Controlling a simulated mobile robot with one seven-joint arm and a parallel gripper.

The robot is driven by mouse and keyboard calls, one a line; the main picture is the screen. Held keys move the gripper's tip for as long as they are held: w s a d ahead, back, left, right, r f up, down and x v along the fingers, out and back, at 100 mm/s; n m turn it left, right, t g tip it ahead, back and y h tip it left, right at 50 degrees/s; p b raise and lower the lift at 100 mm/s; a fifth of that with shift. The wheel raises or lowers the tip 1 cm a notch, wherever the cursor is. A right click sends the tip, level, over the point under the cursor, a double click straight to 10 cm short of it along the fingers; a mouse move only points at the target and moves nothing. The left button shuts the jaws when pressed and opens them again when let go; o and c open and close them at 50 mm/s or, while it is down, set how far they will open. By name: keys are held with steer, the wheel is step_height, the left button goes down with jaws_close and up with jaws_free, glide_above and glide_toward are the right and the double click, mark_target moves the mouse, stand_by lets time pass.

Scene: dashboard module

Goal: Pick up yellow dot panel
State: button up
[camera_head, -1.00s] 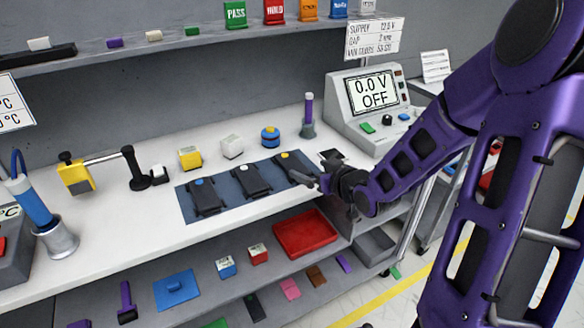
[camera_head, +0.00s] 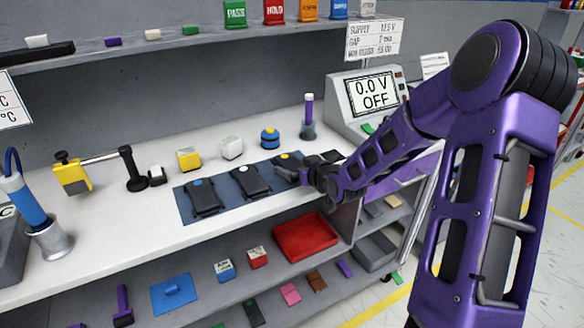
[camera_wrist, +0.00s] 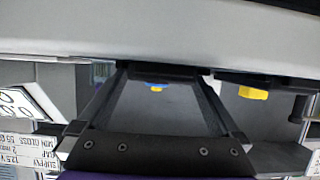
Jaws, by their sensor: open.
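The yellow dot panel (camera_head: 288,160) is a dark flat panel with a yellow dot, lying at the right end of the blue mat (camera_head: 219,213). In the head view, my gripper (camera_head: 294,173) is low over the mat at this panel's near right side and hides part of it. My gripper is open, with its two fingers spread apart in the wrist view (camera_wrist: 160,80). I cannot tell whether the fingers touch the panel or sit around it. The white dot panel (camera_head: 251,183) and the blue dot panel (camera_head: 204,198) lie to the left on the mat.
The power supply (camera_head: 372,97) stands to the right. A red tray (camera_head: 306,238) is on the shelf below. The white bench front is clear.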

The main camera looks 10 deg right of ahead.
steer(key=c, duration=1.4)
